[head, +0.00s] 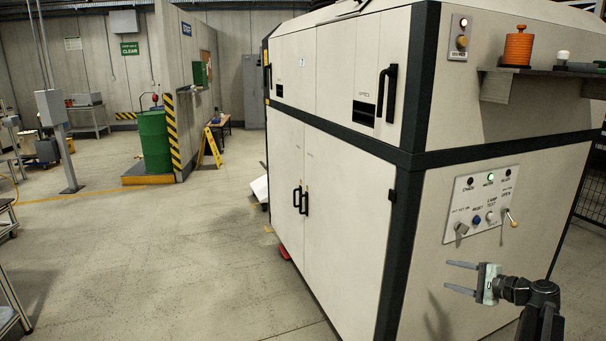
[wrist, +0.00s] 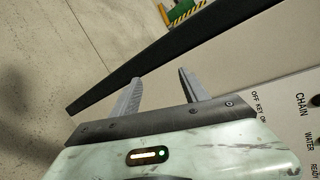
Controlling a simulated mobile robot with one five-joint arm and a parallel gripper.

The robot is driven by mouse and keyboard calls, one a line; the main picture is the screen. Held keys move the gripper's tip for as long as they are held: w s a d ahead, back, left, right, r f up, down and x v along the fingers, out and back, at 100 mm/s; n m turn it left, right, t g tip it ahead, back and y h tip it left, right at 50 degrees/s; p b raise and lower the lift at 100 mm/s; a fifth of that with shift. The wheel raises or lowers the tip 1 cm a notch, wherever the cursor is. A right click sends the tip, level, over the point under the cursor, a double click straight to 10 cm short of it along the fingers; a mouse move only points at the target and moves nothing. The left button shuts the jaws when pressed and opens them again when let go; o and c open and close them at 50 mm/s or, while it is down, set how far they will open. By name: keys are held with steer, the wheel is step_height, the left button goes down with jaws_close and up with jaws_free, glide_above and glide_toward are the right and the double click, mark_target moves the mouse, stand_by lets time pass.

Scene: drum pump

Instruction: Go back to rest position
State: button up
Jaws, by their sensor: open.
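My gripper (head: 450,277) is open and empty at the lower right of the head view. Its two fingers point left, in front of the beige machine's side, below the control panel (head: 481,205). In the wrist view my gripper (wrist: 160,78) shows both fingers apart with nothing between them. Part of the panel's lettering shows at the right of that view. I cannot tell the exact gap between the gripper and the machine. The green drum (head: 154,141) with a red-topped fitting stands far off at the left of the head view.
The large beige machine (head: 340,190) fills the right side. A shelf (head: 540,74) with an orange ribbed object (head: 518,47) juts out above the panel. A yellow floor sign (head: 209,147) stands by the partition. Open floor (head: 150,260) lies to the left.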

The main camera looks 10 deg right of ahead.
steer(key=a+f+n+g+p, duration=0.2)
steer(key=a+f+n+g, duration=0.15)
steer(key=a, duration=0.95)
steer(key=a+f+n+g+p, duration=0.3)
steer(key=a+n+g, duration=0.2)
steer(key=a, duration=0.9)
steer(key=s+a+f+n+g+h+p, duration=0.1)
steer(key=s+a+n+g+h+p, duration=0.2)
steer(key=a, duration=1.1)
steer(key=s+n+g+h, duration=0.1)
steer(key=s+n+h, duration=0.2)
steer(key=s+n, duration=0.2)
steer(key=shift+a+h, duration=0.3)
